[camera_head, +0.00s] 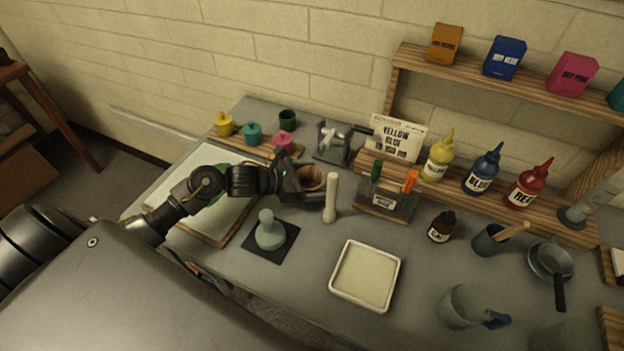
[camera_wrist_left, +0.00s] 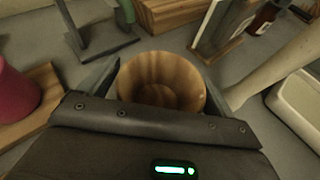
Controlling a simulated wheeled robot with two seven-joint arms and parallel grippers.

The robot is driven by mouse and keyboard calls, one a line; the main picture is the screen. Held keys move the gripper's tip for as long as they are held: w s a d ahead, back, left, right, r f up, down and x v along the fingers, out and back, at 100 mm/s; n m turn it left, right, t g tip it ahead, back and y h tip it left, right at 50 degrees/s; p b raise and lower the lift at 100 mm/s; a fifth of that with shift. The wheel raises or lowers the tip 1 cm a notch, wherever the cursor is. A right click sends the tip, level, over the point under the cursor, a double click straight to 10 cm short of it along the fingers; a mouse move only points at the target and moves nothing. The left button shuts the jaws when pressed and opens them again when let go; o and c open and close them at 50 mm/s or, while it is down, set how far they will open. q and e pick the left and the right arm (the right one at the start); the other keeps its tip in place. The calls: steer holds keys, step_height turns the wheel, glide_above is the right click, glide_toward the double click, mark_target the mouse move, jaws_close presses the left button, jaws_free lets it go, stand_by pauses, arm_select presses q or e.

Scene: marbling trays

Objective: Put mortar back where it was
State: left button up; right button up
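The mortar (camera_head: 312,178) is a round wooden cup near the middle of the table. In the left wrist view the mortar (camera_wrist_left: 162,82) looks empty and fills the gap between the fingers. My left gripper (camera_head: 308,184) has one finger on each side of it, seemingly pressed to its wall. I cannot tell whether its base touches the table. A pale pestle-like rod (camera_head: 331,198) stands upright just right of the gripper and also shows in the wrist view (camera_wrist_left: 280,68). My right gripper is not in view.
A black mat (camera_head: 283,246) bears a grey-green knobbed tool (camera_head: 269,232). A white tray (camera_head: 397,278) lies to its right. A pen holder (camera_head: 386,207), small stand (camera_head: 333,152) and board of coloured jars (camera_head: 284,143) surround the gripper. Bare table lies between mat and tray.

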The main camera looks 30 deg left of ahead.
arm_select(q)
steer(key=shift+r, duration=0.1)
steer(key=shift+r, duration=0.15)
steer(key=shift+s+a, duration=0.2)
steer(key=b+v, duration=0.2)
steer(key=v, duration=0.8)
steer(key=shift+s+a+b, duration=0.2)
steer(key=shift+s+b, duration=0.15)
steer(key=shift+s+a+r, duration=0.2)
steer(key=shift+s+r, duration=0.05)
